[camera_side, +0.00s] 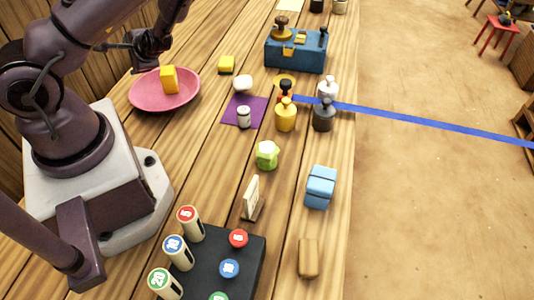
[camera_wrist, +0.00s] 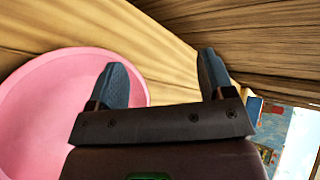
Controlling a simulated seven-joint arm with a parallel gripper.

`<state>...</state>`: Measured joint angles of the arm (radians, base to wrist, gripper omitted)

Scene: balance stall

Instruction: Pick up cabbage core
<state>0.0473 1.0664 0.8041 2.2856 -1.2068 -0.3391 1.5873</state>
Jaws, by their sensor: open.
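A pale green, faceted lump (camera_side: 267,154), which looks like the cabbage core, sits on the wooden table near the middle of the side view. It does not show in the wrist view. My gripper (camera_wrist: 165,78) is open, with its two blue-grey fingers spread and nothing between them. In the wrist view it is over or beside the pink bowl, far from the green lump. In the side view my arm's end is at the upper left, behind the bowl.
The pink bowl (camera_side: 145,101) holds a yellow block (camera_side: 169,79). A purple mat (camera_side: 233,106), yellow and dark weights (camera_side: 286,118), a blue box (camera_side: 320,187), a small sign (camera_side: 252,198) and a dark token tray (camera_side: 205,262) surround the lump. A blue device (camera_side: 296,52) stands farther back.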

